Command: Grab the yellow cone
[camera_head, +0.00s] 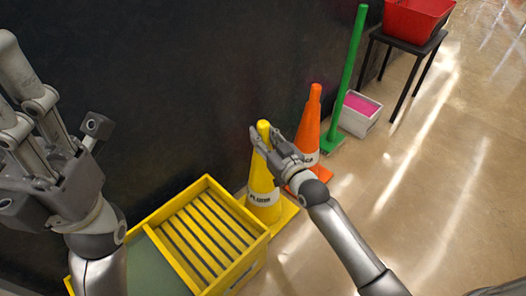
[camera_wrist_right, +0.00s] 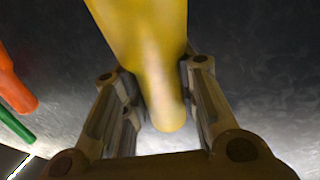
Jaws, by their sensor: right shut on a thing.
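The yellow cone (camera_head: 262,181) stands upright with a white lettered band low on its body and a yellow base. My right gripper (camera_head: 267,143) is shut around its upper part, just below the rounded tip. In the right wrist view the yellow cone (camera_wrist_right: 150,50) runs between the two fingers of my right gripper (camera_wrist_right: 153,72), with its tip toward the palm. My left gripper (camera_head: 62,125) is at the left of the head view, fingers spread and empty, away from the cone.
A yellow slatted crate (camera_head: 208,182) sits left of the cone. An orange cone (camera_head: 308,125) stands close behind right, then a green pole (camera_head: 350,75) and a white box (camera_head: 357,124) with pink contents. A dark table (camera_head: 409,42) holds a red bin (camera_head: 418,18). Floor at right is clear.

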